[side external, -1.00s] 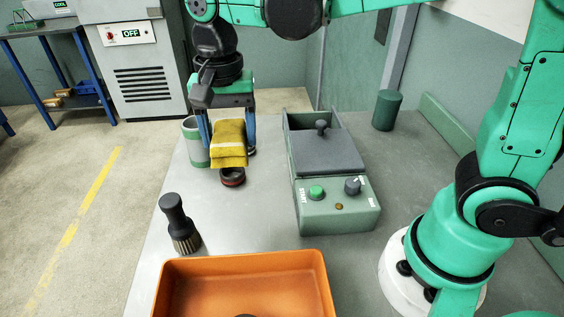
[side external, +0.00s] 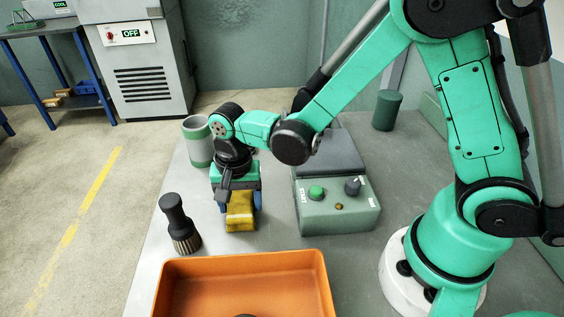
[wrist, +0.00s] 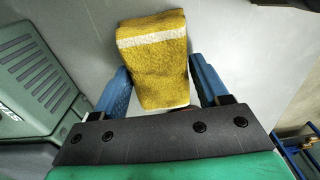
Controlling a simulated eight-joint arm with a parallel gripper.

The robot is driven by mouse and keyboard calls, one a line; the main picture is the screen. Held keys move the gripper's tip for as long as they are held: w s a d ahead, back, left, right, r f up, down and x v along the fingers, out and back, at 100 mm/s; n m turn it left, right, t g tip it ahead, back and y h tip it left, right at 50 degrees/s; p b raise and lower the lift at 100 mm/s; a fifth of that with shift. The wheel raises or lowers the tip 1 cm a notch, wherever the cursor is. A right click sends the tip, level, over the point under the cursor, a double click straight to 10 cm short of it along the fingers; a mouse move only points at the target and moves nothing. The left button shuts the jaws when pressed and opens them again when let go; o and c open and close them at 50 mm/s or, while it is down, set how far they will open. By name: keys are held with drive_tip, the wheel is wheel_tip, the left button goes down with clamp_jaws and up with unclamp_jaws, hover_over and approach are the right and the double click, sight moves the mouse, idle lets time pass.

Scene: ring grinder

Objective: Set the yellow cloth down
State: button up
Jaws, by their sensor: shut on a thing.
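The folded yellow cloth (side external: 240,213) is between the blue fingers of my gripper (side external: 240,214), low over the grey table, behind the orange tray. In the wrist view the yellow cloth (wrist: 155,62) has a white stripe, and both blue fingers of my gripper (wrist: 160,85) press against its sides. My gripper is shut on the cloth and points down. I cannot tell whether the cloth's underside touches the table.
A dark brush (side external: 178,224) stands left of the cloth. The orange tray (side external: 243,262) is in front. The green grinder (side external: 338,205) with buttons is to the right. A grey-green cup (side external: 197,142) stands behind. Bare table lies between brush and cloth.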

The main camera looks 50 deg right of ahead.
sight(240, 199)
drive_tip(key=shift+f, duration=0.15)
drive_tip(key=o, duration=1.2)
drive_tip(key=shift+o, duration=0.2)
wheel_tip(240, 199, up, 12)
drive_tip(key=s+d+r+n+t, duration=0.1)
drive_tip(key=s+d+n+t, duration=0.4)
drive_tip(key=d+n+t, duration=0.2)
drive_tip(key=shift+s+d+r+n, duration=0.15)
drive_tip(key=shift+d+n, duration=0.65)
drive_tip(key=shift+n, duration=0.2)
